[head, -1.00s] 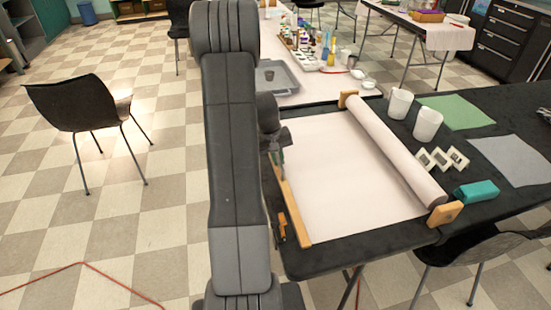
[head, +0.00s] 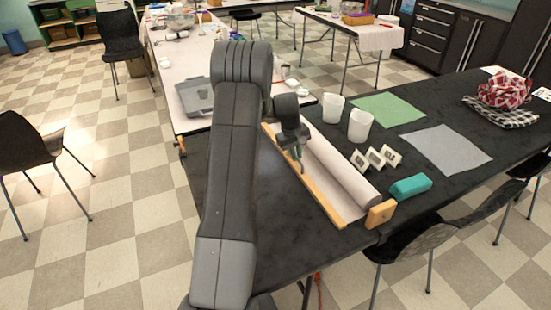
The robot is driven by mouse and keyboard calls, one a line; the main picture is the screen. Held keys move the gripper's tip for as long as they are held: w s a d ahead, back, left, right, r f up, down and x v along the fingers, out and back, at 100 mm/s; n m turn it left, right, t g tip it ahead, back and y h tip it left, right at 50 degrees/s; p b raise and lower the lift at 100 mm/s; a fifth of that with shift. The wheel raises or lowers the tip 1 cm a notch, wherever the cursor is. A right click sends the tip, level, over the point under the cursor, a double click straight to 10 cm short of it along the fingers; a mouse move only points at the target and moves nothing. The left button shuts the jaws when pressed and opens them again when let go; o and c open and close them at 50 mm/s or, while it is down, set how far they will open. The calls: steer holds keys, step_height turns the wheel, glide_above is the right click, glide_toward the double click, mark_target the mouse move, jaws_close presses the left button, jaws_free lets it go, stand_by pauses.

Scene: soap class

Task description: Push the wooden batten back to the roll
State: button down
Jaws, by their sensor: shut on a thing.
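The wooden batten (head: 323,198) is a long, thin, light-brown strip lying along the left edge of the white sheet (head: 345,207). The roll (head: 345,176) is a thick pale cylinder on the table, just right of the batten and nearly parallel to it. Only a narrow strip of flat sheet shows between them. My gripper (head: 299,153) is down at the batten, at about mid-length, and is shut on it. The gripper and wrist hide part of the batten and of the roll's far half.
The black table (head: 330,255) is bare left of the batten. Right of the roll are two white cups (head: 360,125), small white frames (head: 375,157) and a teal block (head: 410,186). A wooden end block (head: 380,213) stands at the roll's near end.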

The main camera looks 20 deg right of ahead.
steer(key=d, duration=0.4)
steer(key=shift+w+d, duration=0.1)
steer(key=shift+d, duration=0.1)
steer(key=shift+d+r, duration=0.1)
steer(key=shift+r, duration=0.05)
steer(key=c, duration=1.5)
jaws_free()
steer(key=shift+d, duration=0.15)
steer(key=a+r, duration=0.1)
steer(key=r, duration=0.3)
steer(key=a+r, duration=0.1)
steer(key=r, duration=0.8)
steer(key=shift+a+r, duration=0.2)
steer(key=shift+a, duration=0.2)
steer(key=shift+f, duration=0.15)
